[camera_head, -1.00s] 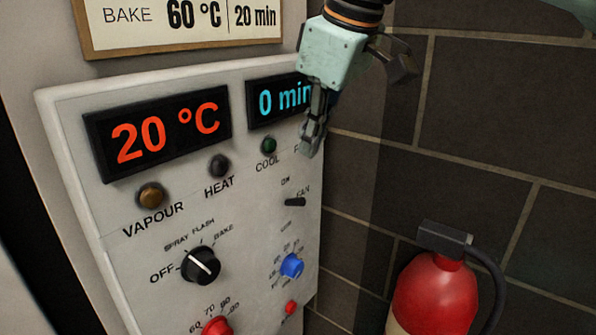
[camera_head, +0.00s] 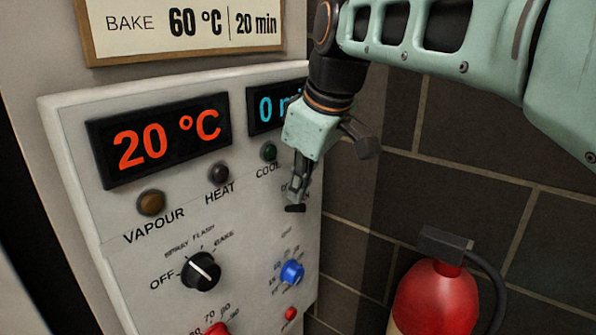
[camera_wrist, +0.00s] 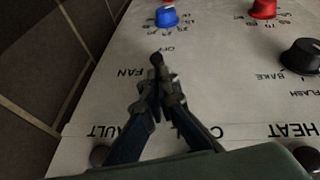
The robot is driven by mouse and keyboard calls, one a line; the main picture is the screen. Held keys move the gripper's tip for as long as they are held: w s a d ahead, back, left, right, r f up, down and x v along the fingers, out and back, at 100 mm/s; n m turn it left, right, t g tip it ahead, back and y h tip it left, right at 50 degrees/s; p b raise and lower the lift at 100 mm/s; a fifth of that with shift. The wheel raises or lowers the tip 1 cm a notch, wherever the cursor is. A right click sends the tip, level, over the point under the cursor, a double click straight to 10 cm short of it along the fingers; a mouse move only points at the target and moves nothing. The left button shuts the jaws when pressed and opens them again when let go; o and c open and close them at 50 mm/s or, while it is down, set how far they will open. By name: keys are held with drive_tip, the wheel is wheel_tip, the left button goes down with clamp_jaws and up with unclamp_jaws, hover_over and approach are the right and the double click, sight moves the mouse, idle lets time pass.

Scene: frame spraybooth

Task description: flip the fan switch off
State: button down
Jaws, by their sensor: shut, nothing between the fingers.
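The fan switch (camera_head: 295,208) is a small black lever on the right side of the pale control panel (camera_head: 130,280). In the wrist view the fan switch (camera_wrist: 157,58) stands just beyond my fingertips, by the FAN and OFF labels. My gripper (camera_head: 298,197) is shut and empty, with its tips at the lever in the head view. It also shows in the wrist view (camera_wrist: 159,76), pointing at the lever. The tips look close to or touching the lever; I cannot tell which. My gripper and wrist hide part of the FAN and ON labels in the head view.
A black selector knob (camera_head: 201,271), a blue knob (camera_head: 291,272) and red knobs sit lower on the panel. Indicator lamps and displays are above. A red fire extinguisher (camera_head: 436,298) stands at the lower right before a dark tiled wall (camera_head: 375,215).

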drive_tip(key=shift+f, duration=0.2)
drive_tip(key=shift+f+b, duration=0.15)
drive_tip(key=shift+b, duration=0.5)
